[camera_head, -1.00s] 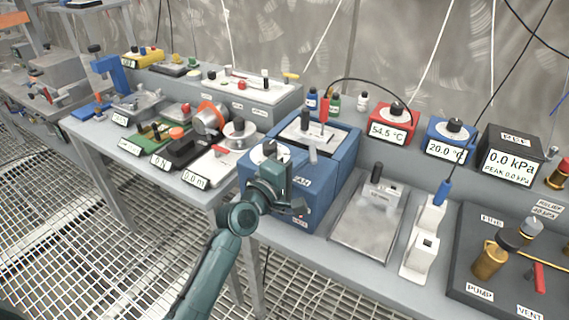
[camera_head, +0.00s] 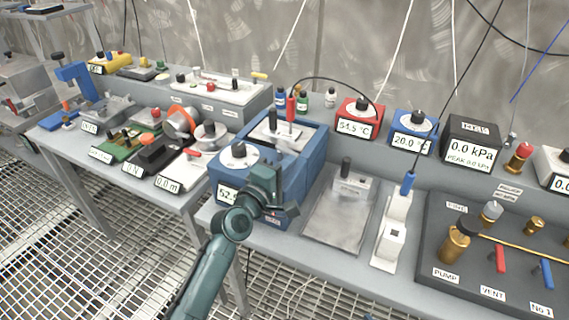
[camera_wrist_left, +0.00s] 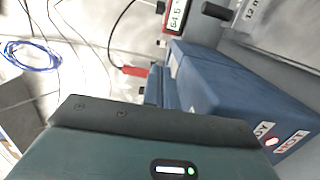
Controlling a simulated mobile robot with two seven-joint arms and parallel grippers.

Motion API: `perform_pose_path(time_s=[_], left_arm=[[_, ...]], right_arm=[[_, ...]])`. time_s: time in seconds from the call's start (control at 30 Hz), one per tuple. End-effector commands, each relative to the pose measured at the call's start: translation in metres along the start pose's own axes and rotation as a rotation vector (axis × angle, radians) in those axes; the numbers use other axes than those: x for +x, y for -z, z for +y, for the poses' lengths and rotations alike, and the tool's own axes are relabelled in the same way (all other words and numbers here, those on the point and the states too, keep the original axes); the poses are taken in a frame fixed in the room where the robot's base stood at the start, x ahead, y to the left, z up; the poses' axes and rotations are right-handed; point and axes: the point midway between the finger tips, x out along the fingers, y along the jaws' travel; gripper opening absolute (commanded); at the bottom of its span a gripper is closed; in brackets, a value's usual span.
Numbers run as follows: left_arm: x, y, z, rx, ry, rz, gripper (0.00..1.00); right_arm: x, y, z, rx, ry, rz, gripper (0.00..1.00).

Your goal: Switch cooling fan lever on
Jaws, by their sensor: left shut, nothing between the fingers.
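The blue box-shaped bath (camera_head: 305,160) stands at the left end of the near bench, with a white dial (camera_head: 238,155) and a readout starting "52" on its left part. I cannot clearly make out the cooling fan lever; my gripper covers part of the box front. My left gripper (camera_head: 284,210) is shut and empty in front of the box's front face; I cannot tell whether it touches. In the left wrist view the blue box (camera_wrist_left: 225,85) shows a red lamp and a "HOT" label, beside my dark gripper body. My right gripper is not in view.
A red probe (camera_head: 291,109) stands on the box top with a black cable. Red (camera_head: 359,118) and blue (camera_head: 413,130) meters stand behind. A metal plate (camera_head: 338,215) lies right of the box. A pump panel (camera_head: 490,250) is farther right. Another bench stands at left.

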Motion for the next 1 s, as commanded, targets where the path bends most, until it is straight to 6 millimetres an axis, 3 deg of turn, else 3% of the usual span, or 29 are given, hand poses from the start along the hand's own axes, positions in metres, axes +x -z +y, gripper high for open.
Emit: perform_pose_path(time_s=[0.27, 0.7, 1.0], left_arm=[[-0.009, 0.001, -0.001, 0.000, 0.002, 0.001, 0.00], [-0.098, 0.000, -0.003, 0.001, 0.004, 0.000, 0.00], [-0.130, -0.001, -0.001, 0.001, 0.001, 0.000, 0.00]], right_arm=[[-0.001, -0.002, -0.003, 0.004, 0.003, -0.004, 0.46], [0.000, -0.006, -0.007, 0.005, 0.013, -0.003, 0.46], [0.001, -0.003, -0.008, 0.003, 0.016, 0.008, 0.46]])
